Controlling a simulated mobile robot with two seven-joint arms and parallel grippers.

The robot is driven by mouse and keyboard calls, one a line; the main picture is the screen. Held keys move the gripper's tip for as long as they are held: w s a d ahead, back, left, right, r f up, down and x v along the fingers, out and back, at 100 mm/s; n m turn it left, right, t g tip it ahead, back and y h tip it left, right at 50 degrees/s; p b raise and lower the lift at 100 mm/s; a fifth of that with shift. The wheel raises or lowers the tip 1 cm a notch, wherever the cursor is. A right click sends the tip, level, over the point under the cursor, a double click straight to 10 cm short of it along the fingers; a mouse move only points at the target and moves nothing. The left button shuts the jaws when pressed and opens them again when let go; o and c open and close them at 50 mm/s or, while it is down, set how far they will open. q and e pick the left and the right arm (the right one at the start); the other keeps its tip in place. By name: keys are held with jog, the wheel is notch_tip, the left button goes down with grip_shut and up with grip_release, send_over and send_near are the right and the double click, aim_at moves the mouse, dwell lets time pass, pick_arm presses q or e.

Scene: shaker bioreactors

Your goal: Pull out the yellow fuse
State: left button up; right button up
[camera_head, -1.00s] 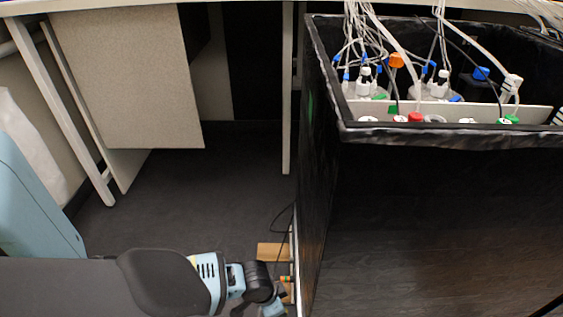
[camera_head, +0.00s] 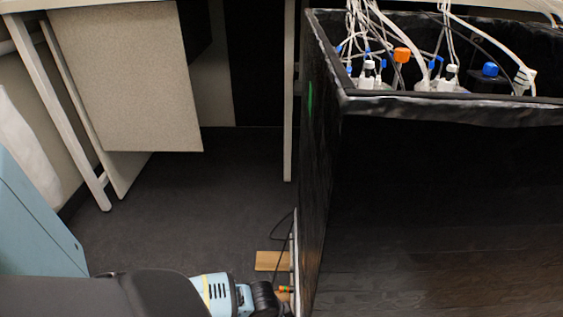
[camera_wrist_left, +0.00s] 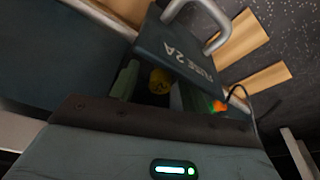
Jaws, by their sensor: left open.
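The yellow fuse (camera_wrist_left: 160,80) shows as a round yellow cap in the left wrist view, beside a dark panel marked "FUSE 2A" (camera_wrist_left: 188,50). My left gripper (camera_wrist_left: 157,92) is open, with one greenish finger on each side of the fuse. The fuse lies just beyond the gap between the fingers; I cannot tell whether they touch it. In the head view my left arm comes in at the bottom, and its gripper is mostly hidden or cut off beside the black box. The fuse cannot be made out there. My right gripper is not in view.
Dark floor (camera_head: 190,190) is open at left.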

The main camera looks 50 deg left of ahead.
pick_arm(q)
grip_shut()
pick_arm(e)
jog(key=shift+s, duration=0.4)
pick_arm(q)
jog(key=shift+r+p, duration=0.4)
jog(key=shift+p, duration=0.15)
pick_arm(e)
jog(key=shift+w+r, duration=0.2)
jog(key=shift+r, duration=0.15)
pick_arm(q)
jog(key=shift+r, duration=0.2)
jog(key=shift+p, duration=0.3)
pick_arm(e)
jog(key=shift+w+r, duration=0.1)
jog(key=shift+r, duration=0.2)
pick_arm(q)
jog(key=shift+r, duration=0.15)
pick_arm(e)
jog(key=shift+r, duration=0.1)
pick_arm(q)
jog(key=shift+r+p, duration=0.5)
jog(key=shift+p, duration=0.2)
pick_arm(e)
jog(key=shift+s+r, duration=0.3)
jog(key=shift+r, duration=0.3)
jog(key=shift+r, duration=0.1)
